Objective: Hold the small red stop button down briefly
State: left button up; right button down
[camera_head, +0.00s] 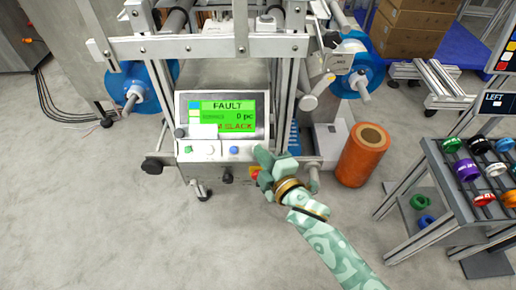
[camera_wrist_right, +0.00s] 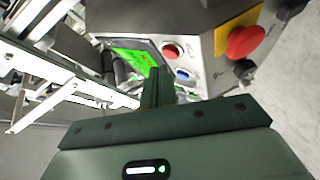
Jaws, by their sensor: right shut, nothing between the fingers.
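The small red stop button (camera_wrist_right: 171,50) shows on the sloped control panel in the right wrist view. My left gripper is not in view.
The screen (camera_head: 228,113) reads FAULT, 0 pc and SLACK. A large red emergency button (camera_wrist_right: 245,42) on a yellow plate sits close to my right gripper. An orange roll (camera_head: 362,155) stands right of the machine. A rack of coloured reels (camera_head: 440,185) is farther right.

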jog(key=shift+w+f, duration=0.25)
jog(key=shift+w+f, duration=0.3)
dwell(0.8)
jog(key=shift+r, duration=0.1)
dwell(1.1)
jog(key=shift+s+r+p, duration=0.45)
jog(key=shift+r+p, duration=0.1)
jog(key=shift+s+r, duration=0.1)
jog(key=shift+s, duration=0.1)
